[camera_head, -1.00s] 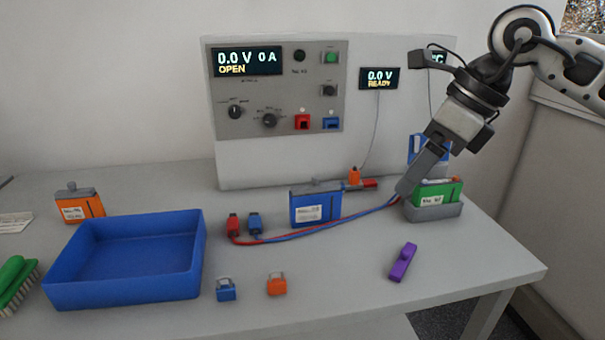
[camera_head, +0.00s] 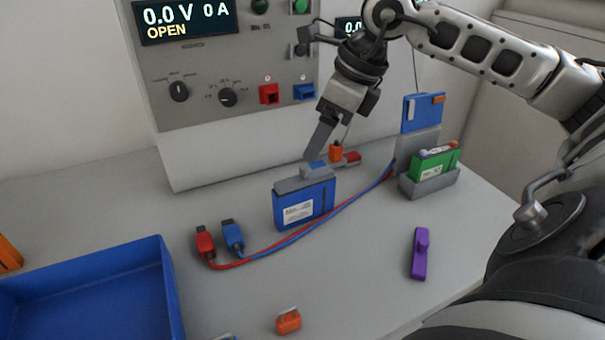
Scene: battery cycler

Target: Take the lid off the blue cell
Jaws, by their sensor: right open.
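The blue cell (camera_head: 304,204) stands upright on the table, a white label on its front. Its grey lid (camera_head: 303,180) sits on top, with a raised blue-grey knob (camera_head: 315,169) towards the right. My right gripper (camera_head: 318,152) is open and empty. It points down from the upper right, its fingertips close above the lid's knob. I cannot tell whether they touch it. My left gripper is out of view.
Red and blue leads (camera_head: 300,233) run just in front of the cell. A green cell (camera_head: 435,163) stands in a grey holder (camera_head: 430,186) at the right. A purple piece (camera_head: 420,254) and an orange clip (camera_head: 288,321) lie in front. A blue tray (camera_head: 165,285) is at left.

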